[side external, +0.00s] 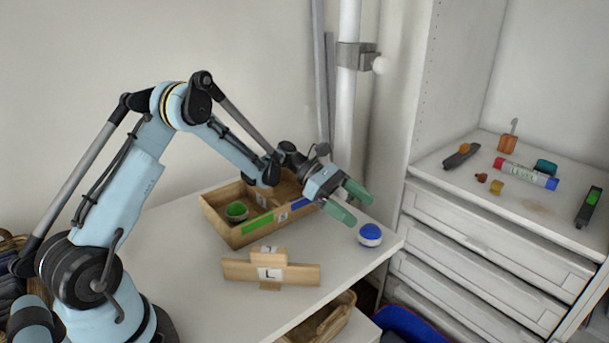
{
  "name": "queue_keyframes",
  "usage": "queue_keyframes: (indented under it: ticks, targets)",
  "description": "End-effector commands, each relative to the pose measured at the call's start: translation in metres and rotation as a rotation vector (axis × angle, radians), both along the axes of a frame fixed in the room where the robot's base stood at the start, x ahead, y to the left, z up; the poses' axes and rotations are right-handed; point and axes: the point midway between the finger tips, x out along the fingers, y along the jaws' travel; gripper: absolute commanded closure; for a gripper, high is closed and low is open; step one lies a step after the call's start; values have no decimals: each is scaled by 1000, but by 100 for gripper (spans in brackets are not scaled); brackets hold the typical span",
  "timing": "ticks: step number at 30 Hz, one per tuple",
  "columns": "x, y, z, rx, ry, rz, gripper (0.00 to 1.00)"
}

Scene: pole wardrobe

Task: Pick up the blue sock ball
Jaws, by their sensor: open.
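The blue sock ball (370,235), blue on top with a pale lower part, sits on the white table (190,290) near its right corner. My gripper (357,204) has two green fingers, spread apart and empty. The fingers are above and slightly left of the ball in the side view, apart from it as far as I can tell. The exact height of the gap is hard to judge from this one view.
A wooden tray (213,222) with a green ball (236,211) stands behind. A wooden block labelled L (270,272) lies in front. A white drawer unit (490,240) with small items on top stands right. The table's left front is clear.

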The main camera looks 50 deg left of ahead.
Motion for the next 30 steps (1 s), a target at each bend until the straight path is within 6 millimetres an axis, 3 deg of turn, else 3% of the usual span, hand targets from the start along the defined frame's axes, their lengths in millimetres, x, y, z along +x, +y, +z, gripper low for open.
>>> queue_keyframes:
  ticks: [6, 15, 24, 30]
  targets:
    - [0, 0, -28, 2, -2, 0, 13]
    - [0, 0, -43, 3, -1, 0, 13]
    - [13, -40, -59, 2, -4, -3, 13]
    - [14, -45, -61, 2, -4, -1, 13]
